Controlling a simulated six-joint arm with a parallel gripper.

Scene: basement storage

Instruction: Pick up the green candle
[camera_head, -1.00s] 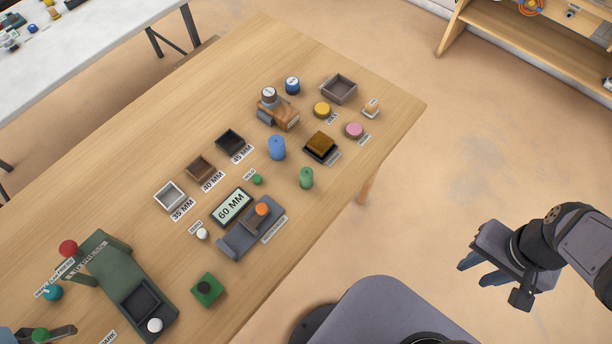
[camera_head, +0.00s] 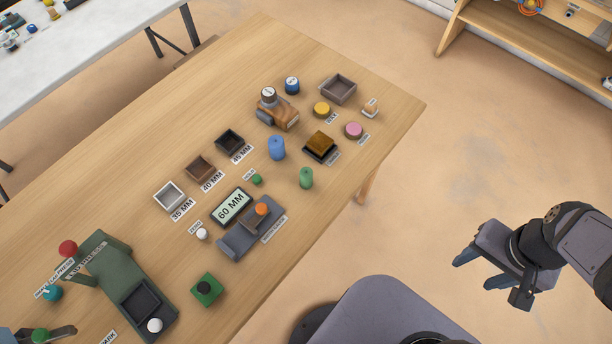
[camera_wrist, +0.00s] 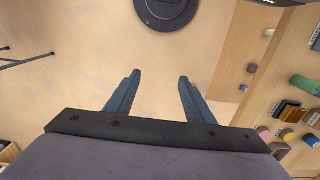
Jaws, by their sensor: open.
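The green candle (camera_head: 306,178) is a short green cylinder standing upright near the front edge of the wooden table, to the right of the blue cylinder (camera_head: 277,148). In the wrist view the green candle (camera_wrist: 304,84) shows at the right side, on the table. My gripper (camera_head: 470,270) is over the floor to the right of the table, well apart from the candle. Its two fingers show in the wrist view (camera_wrist: 158,85), spread with nothing between them.
The wooden table (camera_head: 190,105) holds a 60 MM display (camera_head: 232,206), a grey caliper-like device (camera_head: 250,232), small trays (camera_head: 339,88), yellow (camera_head: 322,109) and pink (camera_head: 354,130) discs, and a green press (camera_head: 125,275). Bare floor lies between my gripper and the table.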

